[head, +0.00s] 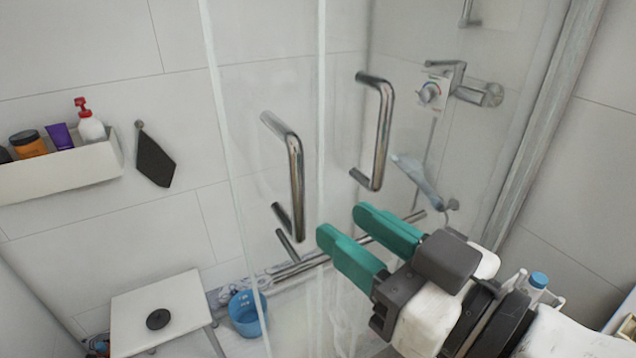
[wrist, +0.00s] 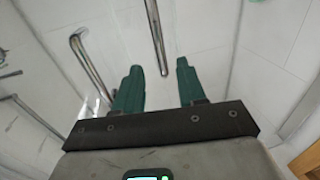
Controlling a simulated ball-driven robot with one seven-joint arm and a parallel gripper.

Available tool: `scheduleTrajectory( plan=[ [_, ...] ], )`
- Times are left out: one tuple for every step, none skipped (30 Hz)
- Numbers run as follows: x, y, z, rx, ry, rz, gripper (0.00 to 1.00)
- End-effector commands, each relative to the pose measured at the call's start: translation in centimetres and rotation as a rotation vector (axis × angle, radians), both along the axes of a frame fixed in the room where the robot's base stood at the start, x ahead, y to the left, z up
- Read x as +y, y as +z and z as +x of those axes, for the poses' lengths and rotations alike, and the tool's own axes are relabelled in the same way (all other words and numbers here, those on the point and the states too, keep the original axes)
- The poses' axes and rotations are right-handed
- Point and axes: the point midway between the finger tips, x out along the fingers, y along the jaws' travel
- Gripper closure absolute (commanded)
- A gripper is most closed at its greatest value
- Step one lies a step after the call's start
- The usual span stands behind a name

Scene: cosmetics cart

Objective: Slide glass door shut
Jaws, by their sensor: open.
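Clear glass door panels (head: 345,60) stand in front of a tiled shower, with two chrome bar handles. The left handle (head: 297,175) is on the left panel, and the right handle (head: 383,135) is farther right and higher. My gripper (head: 343,225) has green fingers, spread apart and empty, just below and between the two handles. In the wrist view, one chrome bar (wrist: 155,35) runs down to between my open fingertips (wrist: 158,68); I cannot tell whether it lies between them in depth. Another bar (wrist: 90,65) is left of the fingers. Neither finger visibly grips a handle.
A wall shelf (head: 60,172) with bottles is at left, beside a dark hanging cloth (head: 155,160). A white stool (head: 185,305) and a blue bucket (head: 245,313) stand low. A shower mixer (head: 465,92) is behind the glass. A metal frame post (head: 548,120) rises at right.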

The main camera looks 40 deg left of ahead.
Motion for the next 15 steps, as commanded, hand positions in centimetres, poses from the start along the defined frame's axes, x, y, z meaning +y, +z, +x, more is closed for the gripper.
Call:
scheduleTrajectory(
  plan=[
    [0.9,0.1,0.0,0.002,0.004,-0.003,0.60],
    [1.4,0.1,0.1,0.002,0.004,-0.003,0.60],
    [2.1,0.1,0.2,0.003,0.005,-0.003,0.60],
    [2.6,0.1,0.4,0.003,0.004,-0.004,0.60],
    [3.2,0.1,0.5,0.004,0.004,-0.003,0.60],
    [3.9,0.2,0.6,0.003,0.004,-0.004,0.60],
    [4.5,0.1,0.7,0.002,0.003,-0.005,0.60],
    [5.0,0.2,0.8,0.003,0.003,-0.004,0.60],
    [5.7,0.1,1.0,0.004,0.002,-0.003,0.60],
    [6.1,0.1,1.1,0.003,0.001,-0.005,0.60],
    [6.6,0.1,1.2,0.004,0.002,-0.003,0.60],
    [7.2,0.1,1.3,0.003,0.001,-0.005,0.60],
    [7.5,0.1,1.4,0.003,0.000,-0.005,0.60],
    [7.9,0.0,1.5,0.003,0.000,-0.005,0.60],
    [8.3,0.1,1.6,0.002,-0.001,-0.004,0.60]
  ],
)
